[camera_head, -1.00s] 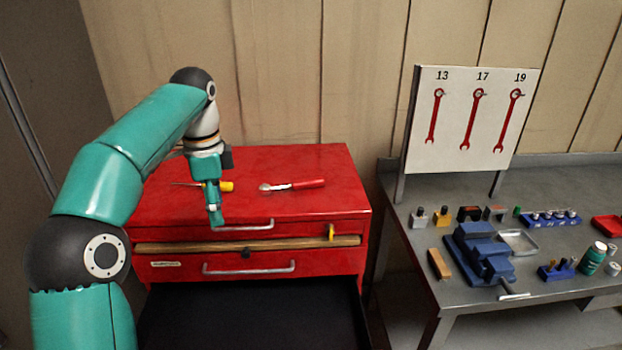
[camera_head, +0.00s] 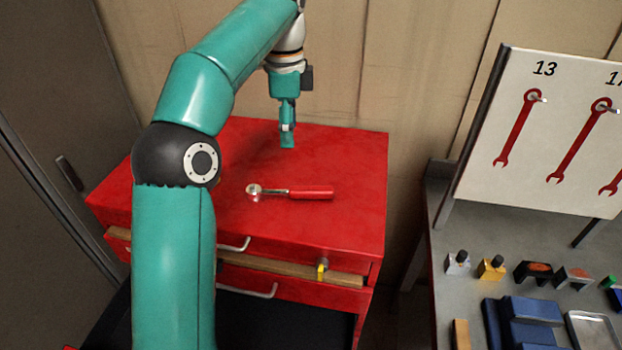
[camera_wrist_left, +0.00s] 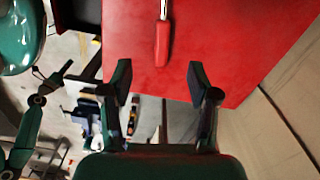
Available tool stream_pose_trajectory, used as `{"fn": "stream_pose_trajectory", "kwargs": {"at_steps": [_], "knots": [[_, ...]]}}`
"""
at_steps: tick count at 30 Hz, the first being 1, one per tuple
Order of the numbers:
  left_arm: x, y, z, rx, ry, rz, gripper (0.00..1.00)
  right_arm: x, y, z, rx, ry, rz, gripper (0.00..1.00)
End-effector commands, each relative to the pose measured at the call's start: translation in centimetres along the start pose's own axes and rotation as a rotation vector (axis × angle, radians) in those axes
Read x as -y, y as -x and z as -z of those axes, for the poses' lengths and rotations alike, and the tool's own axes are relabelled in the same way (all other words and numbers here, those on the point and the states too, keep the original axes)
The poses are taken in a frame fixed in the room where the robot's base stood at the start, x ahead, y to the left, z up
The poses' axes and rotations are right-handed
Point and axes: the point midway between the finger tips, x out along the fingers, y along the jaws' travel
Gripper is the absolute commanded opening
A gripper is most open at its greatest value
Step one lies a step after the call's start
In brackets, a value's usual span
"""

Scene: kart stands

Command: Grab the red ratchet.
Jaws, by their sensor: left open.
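The red ratchet (camera_head: 292,192) lies flat on top of the red tool cabinet (camera_head: 350,160), its silver head to the left and its red handle to the right. My left gripper (camera_head: 287,142) hangs above the cabinet top, behind the ratchet in the head view, and is apart from it. In the left wrist view the gripper (camera_wrist_left: 160,82) has its two fingers spread with nothing between them. The ratchet's red handle (camera_wrist_left: 162,45) shows beyond the fingertips, between their lines. The ratchet's head is cut off there.
A grey workbench (camera_head: 447,215) stands to the right, with a wrench board (camera_head: 545,140), a blue vise (camera_head: 522,322) and small blocks on it. A wooden strip (camera_head: 290,271) and a yellow item (camera_head: 321,270) are at the cabinet's front. The cabinet top around the ratchet is clear.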

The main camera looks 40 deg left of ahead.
Motion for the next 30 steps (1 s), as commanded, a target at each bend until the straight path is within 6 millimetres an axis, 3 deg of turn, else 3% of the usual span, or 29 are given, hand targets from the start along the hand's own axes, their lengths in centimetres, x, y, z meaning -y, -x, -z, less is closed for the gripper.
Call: {"fn": "stream_pose_trajectory", "kwargs": {"at_steps": [5,18,30], "knots": [[0.0,-1.9,0.1,0.001,-0.002,-0.002,0.6,-0.3,-0.8,-0.1,0.002,-0.001,0.0,0.37],[0.0,-10.4,-0.7,0.002,0.013,-0.002,0.6,-0.9,-2.5,0.0,0.001,0.0,0.0,0.37],[0.2,-13.6,-0.5,0.002,0.015,-0.004,0.6,-0.8,-2.2,0.0,0.001,0.0,0.0,0.37]]}}
